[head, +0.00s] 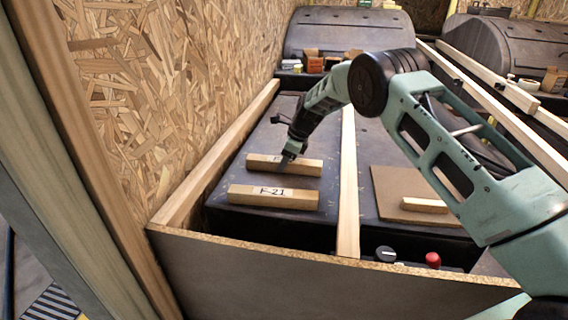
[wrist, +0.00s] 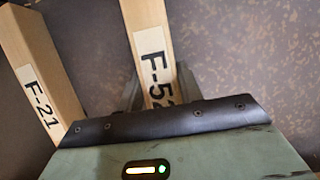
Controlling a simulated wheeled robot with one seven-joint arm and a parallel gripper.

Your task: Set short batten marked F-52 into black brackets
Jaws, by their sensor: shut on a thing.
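The short batten marked F-52 (head: 308,167) is pale wood and lies crosswise in the left bay in the head view. My gripper (head: 287,158) reaches down onto its middle and is shut on it. In the wrist view the F-52 batten (wrist: 147,35) runs up from between my gripper's fingers (wrist: 156,92), with its label partly covered by the gripper housing. I cannot tell whether the batten touches the dark surface under it. I cannot make out the black brackets in either view.
A batten marked F-21 (head: 272,197) lies close in front, roughly parallel; it also shows in the wrist view (wrist: 42,80). A long wooden rail (head: 348,190) divides the bays. A small block (head: 424,205) lies on a brown board (head: 392,186) at right. An OSB wall (head: 180,80) stands left.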

